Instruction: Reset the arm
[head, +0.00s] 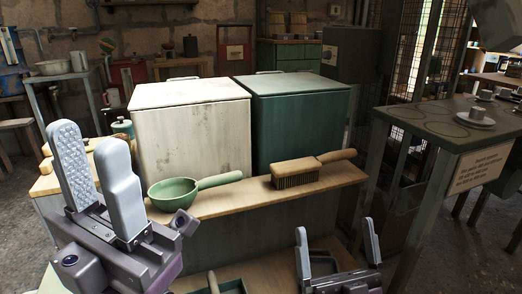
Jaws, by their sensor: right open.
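My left gripper (90,140) is raised close to the camera at the left, its fingers pointing up. Its two fingers stand apart and the ridged pad of one shows; nothing is seen between them. My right gripper (336,230) is low at the bottom, right of centre, in front of the wooden bench shelf. Its fingers point up, wide apart and empty. Most of both arms is out of the frame.
A green ladle-like pan (174,193) and a wooden brush (297,180) lie on the wooden shelf (236,197). A white box (192,135) and a green box (300,125) stand behind. A dark table (440,118) with cups is at the right.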

